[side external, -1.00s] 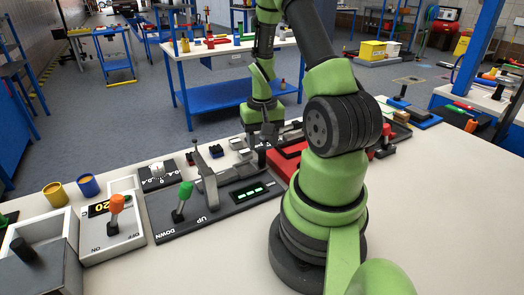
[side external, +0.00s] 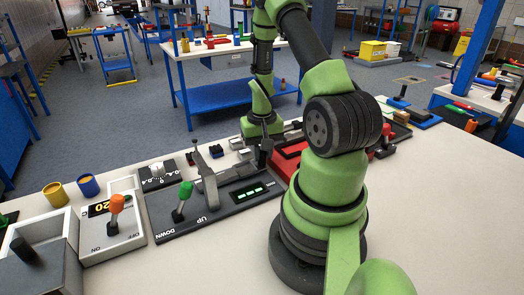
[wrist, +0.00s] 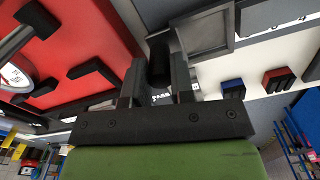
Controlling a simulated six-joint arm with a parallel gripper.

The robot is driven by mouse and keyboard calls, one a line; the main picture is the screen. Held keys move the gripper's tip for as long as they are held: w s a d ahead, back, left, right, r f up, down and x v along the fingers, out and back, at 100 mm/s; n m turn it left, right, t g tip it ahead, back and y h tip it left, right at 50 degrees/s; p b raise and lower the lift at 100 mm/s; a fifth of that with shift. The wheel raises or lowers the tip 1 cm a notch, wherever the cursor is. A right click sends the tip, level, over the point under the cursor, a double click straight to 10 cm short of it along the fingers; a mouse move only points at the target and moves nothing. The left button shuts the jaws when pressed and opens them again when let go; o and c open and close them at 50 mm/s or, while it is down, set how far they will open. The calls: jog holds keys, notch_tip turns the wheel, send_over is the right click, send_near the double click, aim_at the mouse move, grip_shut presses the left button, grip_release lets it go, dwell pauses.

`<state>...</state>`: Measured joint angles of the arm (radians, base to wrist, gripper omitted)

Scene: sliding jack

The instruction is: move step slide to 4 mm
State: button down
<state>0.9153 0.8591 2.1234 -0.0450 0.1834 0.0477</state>
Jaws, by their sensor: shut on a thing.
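In the wrist view, my gripper (wrist: 158,78) is shut on a dark cylindrical knob (wrist: 158,52), with one finger on each side. The knob is beside a grey framed plate (wrist: 205,35), which appears to be part of the slide. A pale strip with printed digits (wrist: 285,22) runs at the upper right; I cannot read the slide's position on it. In the side external view, my gripper (side external: 262,158) is low over the bench behind the dark panel, and the knob is hidden there.
A red panel (wrist: 75,35) with black handles lies close beside my gripper. A blue block (wrist: 233,88) and a red block (wrist: 277,80) are on the other side. In the side view, a dark panel with a green-knobbed lever (side external: 184,190) stands nearby.

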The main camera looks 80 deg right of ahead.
jog(key=shift+w+a, duration=0.9)
jog(key=c, duration=1)
grip_release()
notch_tip(320, 180, up, 10)
jog(key=shift+r, duration=4)
